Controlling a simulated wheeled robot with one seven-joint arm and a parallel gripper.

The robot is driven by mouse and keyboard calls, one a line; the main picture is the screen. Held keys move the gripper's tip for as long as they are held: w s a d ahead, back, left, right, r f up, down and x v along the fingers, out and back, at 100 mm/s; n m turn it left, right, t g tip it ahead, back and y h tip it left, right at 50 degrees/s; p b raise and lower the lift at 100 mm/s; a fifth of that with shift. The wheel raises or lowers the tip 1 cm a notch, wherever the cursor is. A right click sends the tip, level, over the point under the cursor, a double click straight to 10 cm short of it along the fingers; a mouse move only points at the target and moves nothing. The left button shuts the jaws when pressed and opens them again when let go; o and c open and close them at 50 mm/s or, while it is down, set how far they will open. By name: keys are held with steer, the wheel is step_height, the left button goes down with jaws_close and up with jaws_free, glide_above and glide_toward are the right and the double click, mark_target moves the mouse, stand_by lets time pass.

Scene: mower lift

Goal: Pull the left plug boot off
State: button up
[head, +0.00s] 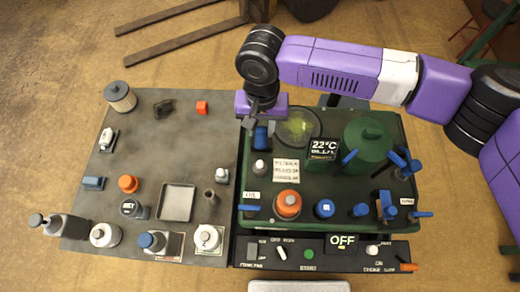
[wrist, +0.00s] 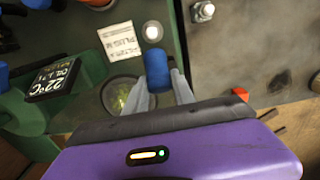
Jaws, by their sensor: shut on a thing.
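A blue boot (head: 261,138) is at the upper left of the green mower deck (head: 245,180). In the wrist view the blue boot (wrist: 156,68) sits between the two grey fingers of my gripper (wrist: 161,84). My gripper (head: 261,124) is shut on it, coming from above in the head view. The fingers hide part of the boot, and I cannot tell whether it is still seated on its plug. A small pale-topped post (head: 260,168) stands just below it in the head view, apart from the boot.
A round glass window (head: 298,127), a 22°C display (head: 323,148) and a white label (head: 286,171) are close by. Orange and blue caps and several blue levers stand on the deck. A dark bench (head: 150,240) with loose parts lies to the left.

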steer(key=shift+w+r, duration=0.1)
steer(key=shift+w, duration=1.25)
steer(key=shift+w+d+f+b, duration=0.1)
steer(key=shift+w+f+b, duration=0.2)
steer(key=shift+w, duration=0.35)
steer(key=shift+w+f+b, duration=0.1)
steer(key=shift+w+b, duration=0.3)
steer(key=shift+w, duration=0.25)
steer(key=o, duration=0.8)
steer(key=shift+o, duration=0.2)
steer(key=shift+r, duration=0.1)
step_height(320, 180, up, 7)
steer(key=p, duration=0.4)
